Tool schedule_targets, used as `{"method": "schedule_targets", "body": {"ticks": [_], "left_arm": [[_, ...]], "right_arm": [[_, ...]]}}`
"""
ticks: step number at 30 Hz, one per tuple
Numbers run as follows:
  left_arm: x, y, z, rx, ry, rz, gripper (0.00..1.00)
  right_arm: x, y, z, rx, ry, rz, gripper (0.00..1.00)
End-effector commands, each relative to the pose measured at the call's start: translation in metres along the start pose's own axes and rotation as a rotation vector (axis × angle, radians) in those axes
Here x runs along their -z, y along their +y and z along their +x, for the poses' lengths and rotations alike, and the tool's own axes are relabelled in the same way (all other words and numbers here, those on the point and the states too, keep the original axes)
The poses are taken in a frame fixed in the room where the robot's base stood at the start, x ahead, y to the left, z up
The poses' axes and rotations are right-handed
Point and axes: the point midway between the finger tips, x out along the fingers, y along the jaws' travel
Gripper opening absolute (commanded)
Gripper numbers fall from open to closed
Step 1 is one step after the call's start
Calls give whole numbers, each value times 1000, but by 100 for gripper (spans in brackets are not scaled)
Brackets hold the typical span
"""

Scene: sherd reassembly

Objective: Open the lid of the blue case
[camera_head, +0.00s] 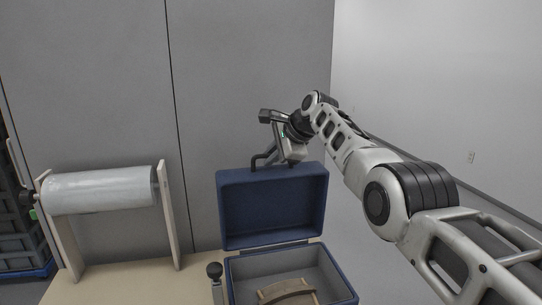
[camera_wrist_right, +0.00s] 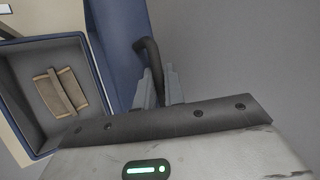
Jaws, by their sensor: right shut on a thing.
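The blue case (camera_head: 345,287) stands on the table with its blue lid (camera_head: 270,207) raised to about upright at the back. A dark handle (camera_head: 262,160) sits on the lid's upper edge. My right gripper (camera_head: 285,158) is at the top of the lid, shut on the handle. In the right wrist view the handle (camera_wrist_right: 147,58) runs down between the fingers (camera_wrist_right: 160,88), and the lid (camera_wrist_right: 118,50) shows edge-on beside them. A tan slatted piece (camera_head: 287,292) lies inside the grey-lined case. My left gripper is not in view.
A roll of clear wrap (camera_head: 100,192) on a wooden stand is on the table at left. A dark round-topped post (camera_head: 214,270) stands just left of the case. Dark crates (camera_head: 20,225) are at far left. A grey wall panel (camera_head: 245,75) is behind.

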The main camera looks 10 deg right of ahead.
Motion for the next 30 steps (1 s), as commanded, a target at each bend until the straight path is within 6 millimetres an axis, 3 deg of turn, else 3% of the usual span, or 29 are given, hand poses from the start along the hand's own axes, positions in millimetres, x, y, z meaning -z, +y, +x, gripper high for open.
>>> {"method": "schedule_targets", "body": {"ticks": [2,3,4,5,14,20,23,30], "left_arm": [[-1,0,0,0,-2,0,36],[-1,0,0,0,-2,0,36],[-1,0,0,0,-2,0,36],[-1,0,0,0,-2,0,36],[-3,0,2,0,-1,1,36],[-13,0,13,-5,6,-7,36],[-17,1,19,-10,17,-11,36],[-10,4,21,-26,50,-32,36]], "right_arm": [[2,3,2,-7,3,2,0],[2,3,2,-7,3,2,22],[2,2,2,-6,3,2,30],[2,2,2,-6,3,2,32],[2,3,1,-5,2,1,32],[3,3,-9,1,0,-1,32],[4,6,-21,4,2,-1,32],[2,2,-80,6,3,-1,32]]}}
